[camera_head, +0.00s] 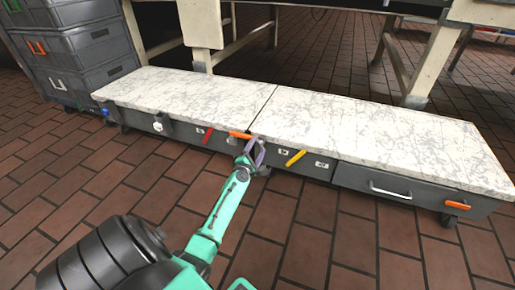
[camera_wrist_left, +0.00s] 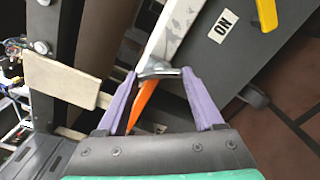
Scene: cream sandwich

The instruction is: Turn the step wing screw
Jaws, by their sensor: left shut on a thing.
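The step is a long, low grey unit with two white marbled tops (camera_head: 190,95), standing on the brick floor. My left gripper (camera_head: 255,153), with purple fingers, is at its front face near the seam between the tops. In the left wrist view the fingers are shut on a small silvery metal piece (camera_wrist_left: 160,71), which looks like the wing screw. It spans between the fingertips, so its ends are partly hidden. In the head view the gripper hides the screw. My right gripper is not in view.
An orange handle (camera_head: 240,134) is just beside the left gripper; a red one (camera_head: 207,135) and a yellow one (camera_head: 295,158) are also on the front. A drawer (camera_head: 390,188) is at right. Grey crates (camera_head: 75,55) stand at back left. The floor in front is clear.

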